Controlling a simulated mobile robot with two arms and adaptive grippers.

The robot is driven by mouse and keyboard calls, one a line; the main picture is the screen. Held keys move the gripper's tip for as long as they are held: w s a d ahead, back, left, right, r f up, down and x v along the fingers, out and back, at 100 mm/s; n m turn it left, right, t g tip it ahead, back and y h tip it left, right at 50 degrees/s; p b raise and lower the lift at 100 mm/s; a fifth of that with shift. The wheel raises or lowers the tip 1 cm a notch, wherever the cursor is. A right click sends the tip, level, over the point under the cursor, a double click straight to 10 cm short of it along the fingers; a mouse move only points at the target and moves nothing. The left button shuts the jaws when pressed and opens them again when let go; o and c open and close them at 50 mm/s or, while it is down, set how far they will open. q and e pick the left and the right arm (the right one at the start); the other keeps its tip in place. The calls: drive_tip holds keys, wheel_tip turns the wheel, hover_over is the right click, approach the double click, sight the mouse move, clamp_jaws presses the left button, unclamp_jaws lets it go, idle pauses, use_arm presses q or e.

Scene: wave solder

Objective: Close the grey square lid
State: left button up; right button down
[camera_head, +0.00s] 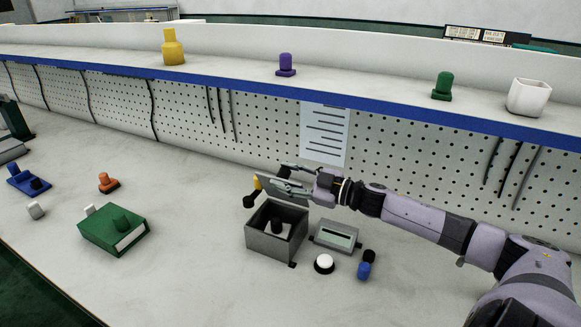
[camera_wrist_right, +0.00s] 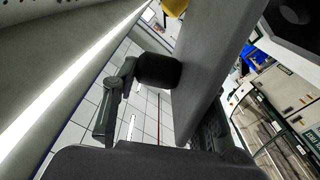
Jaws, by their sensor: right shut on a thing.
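The grey square box (camera_head: 261,241) stands open on the bench, with a dark knobbed object (camera_head: 277,226) inside. Its grey lid (camera_head: 268,186) is raised and tilted above the back of the box, with a yellow knob (camera_head: 256,182) on its left side. My right gripper (camera_head: 283,179) reaches in from the right and is shut on the lid, partly hiding it. In the right wrist view the lid is a grey slab (camera_wrist_right: 212,65) against a dark finger pad, and the yellow knob (camera_wrist_right: 175,6) shows at the top. My left gripper is not in view.
A display unit (camera_head: 337,236), a white round button (camera_head: 324,262) and a blue knobbed piece (camera_head: 364,270) stand right of the box. A green box (camera_head: 100,238) is at left. The pegboard and blue-edged shelf (camera_head: 250,88) rise behind. The bench between the two boxes is clear.

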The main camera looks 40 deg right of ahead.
drive_tip(key=shift+s+a+f+p, duration=0.3)
drive_tip(key=shift+a+f+p, duration=0.1)
drive_tip(key=shift+a, duration=0.3)
drive_tip(key=c, duration=1.3)
unclamp_jaws()
drive_tip(key=shift+c, duration=0.2)
drive_tip(key=shift+o, duration=1.1)
drive_tip(key=shift+r, duration=0.1)
drive_tip(key=shift+d, duration=0.2)
drive_tip(key=shift+s+d, duration=0.1)
drive_tip(key=shift+s, duration=0.15)
drive_tip(key=v, duration=1.1)
drive_tip(key=shift+s, duration=0.15)
